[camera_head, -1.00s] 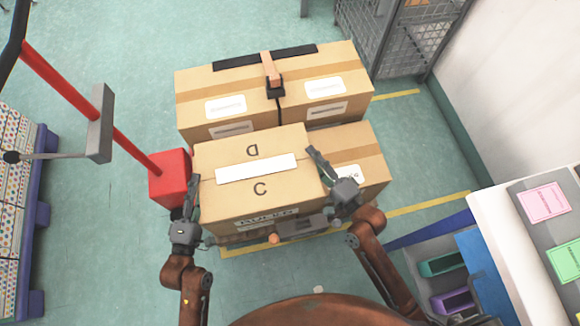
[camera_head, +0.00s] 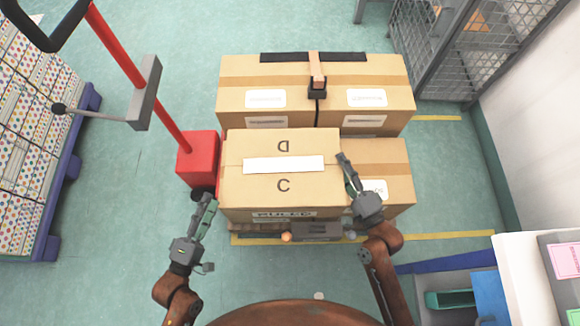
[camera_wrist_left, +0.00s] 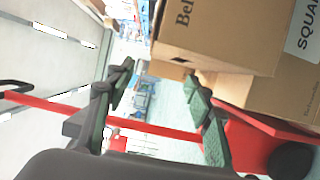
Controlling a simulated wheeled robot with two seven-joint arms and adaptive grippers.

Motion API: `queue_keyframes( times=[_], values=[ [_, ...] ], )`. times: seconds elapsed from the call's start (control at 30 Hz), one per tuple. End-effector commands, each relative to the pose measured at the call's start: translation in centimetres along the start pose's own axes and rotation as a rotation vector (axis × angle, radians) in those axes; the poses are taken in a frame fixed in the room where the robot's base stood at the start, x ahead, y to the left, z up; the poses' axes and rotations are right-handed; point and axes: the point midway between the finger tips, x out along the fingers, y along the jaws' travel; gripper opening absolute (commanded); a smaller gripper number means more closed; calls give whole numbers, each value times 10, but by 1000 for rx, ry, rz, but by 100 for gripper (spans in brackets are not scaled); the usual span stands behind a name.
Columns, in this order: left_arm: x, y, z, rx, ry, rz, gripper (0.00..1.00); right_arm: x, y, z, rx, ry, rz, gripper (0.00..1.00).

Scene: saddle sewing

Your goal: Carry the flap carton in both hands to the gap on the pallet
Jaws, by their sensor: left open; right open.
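The flap carton (camera_head: 250,188), brown with a white strip and the letters C and D on top, stands upright at the front left of the pallet stack in the head view. Its front and top show; its underside is hidden, so I cannot tell exactly how it rests. My left gripper (camera_head: 206,205) is open, just off its front left corner. My right gripper (camera_head: 348,175) is open at its right side, above the neighbouring carton; contact is unclear. In the left wrist view my left gripper (camera_wrist_left: 160,85) is empty between its fingers, with a brown carton (camera_wrist_left: 225,35) beyond them.
A long strapped carton (camera_head: 240,97) stands behind and another carton (camera_head: 390,160) at the right. A red jack (camera_head: 198,155) with its handle is close on the left. A bin unit (camera_head: 450,300) is at the right front.

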Motion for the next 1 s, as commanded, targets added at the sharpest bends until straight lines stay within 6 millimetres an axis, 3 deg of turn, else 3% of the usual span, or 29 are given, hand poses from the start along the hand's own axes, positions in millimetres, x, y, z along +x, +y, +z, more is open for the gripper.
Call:
queue_keyframes(
  times=[0.17,0.53,1.0],
  values=[
    [-4,1,0,0,0,2,48,-15,1,0,-1,0,3,48],
    [-4,1,0,0,1,1,48,-69,1,0,-2,-1,2,48],
    [-4,0,0,0,0,1,48,-75,0,0,0,0,0,48]
  ],
)
